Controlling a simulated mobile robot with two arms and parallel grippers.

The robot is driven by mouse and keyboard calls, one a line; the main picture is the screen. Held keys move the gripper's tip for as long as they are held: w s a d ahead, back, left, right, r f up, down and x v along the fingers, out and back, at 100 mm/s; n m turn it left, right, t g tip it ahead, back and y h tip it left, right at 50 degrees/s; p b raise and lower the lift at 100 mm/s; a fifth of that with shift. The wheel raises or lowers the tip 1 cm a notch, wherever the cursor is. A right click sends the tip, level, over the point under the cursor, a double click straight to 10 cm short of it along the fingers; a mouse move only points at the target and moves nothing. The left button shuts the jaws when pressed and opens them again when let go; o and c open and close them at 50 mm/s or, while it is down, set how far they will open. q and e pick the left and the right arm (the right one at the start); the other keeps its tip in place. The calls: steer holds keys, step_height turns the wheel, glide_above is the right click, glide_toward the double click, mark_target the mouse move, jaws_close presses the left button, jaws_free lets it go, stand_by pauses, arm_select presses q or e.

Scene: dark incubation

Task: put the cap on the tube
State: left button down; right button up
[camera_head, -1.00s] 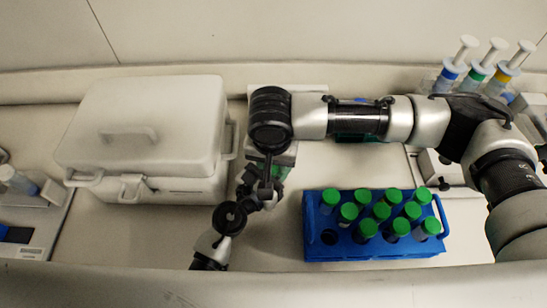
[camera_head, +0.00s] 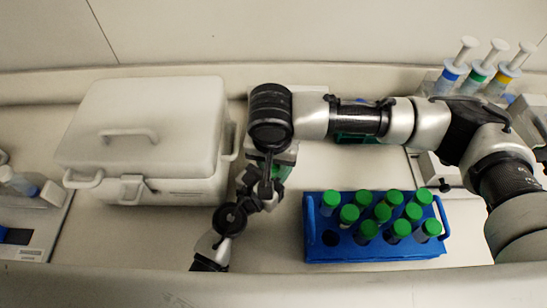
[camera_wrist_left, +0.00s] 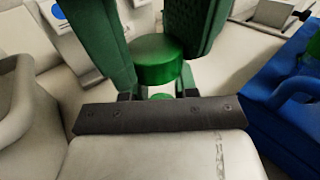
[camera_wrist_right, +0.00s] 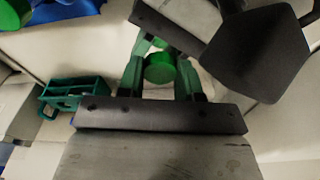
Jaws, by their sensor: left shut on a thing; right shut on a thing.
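The green cap (camera_wrist_left: 158,62) sits between green fingers in the left wrist view. It also shows between the fingers of my right gripper (camera_wrist_right: 160,72) in the right wrist view, and that gripper is shut on it. My left gripper (camera_head: 266,192) comes from below and meets the right one in the head view, in front of the white box. It is shut on the tube, which is mostly hidden by the cap and fingers. The cap is close over the tube's end; I cannot tell whether they touch.
A blue rack (camera_head: 375,247) with several green-capped tubes stands right of the grippers. A white lidded box (camera_head: 145,130) stands left. Several syringes (camera_head: 480,70) stand at the back right. Bare bench shows between box and rack.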

steer(key=shift+d+f, duration=0.1)
steer(key=shift+f, duration=0.8)
stand_by(1.2)
steer(key=shift+r, duration=0.45)
steer(key=shift+r, duration=0.55)
stand_by(0.6)
steer(key=shift+f, duration=1)
stand_by(0.5)
steer(key=o, duration=0.6)
steer(key=shift+c, duration=0.2)
steer(key=r, duration=0.3)
steer(key=shift+s+a+r, duration=0.1)
steer(key=shift+a+r, duration=0.1)
steer(key=shift+s+r, duration=0.2)
steer(key=shift+r, duration=0.3)
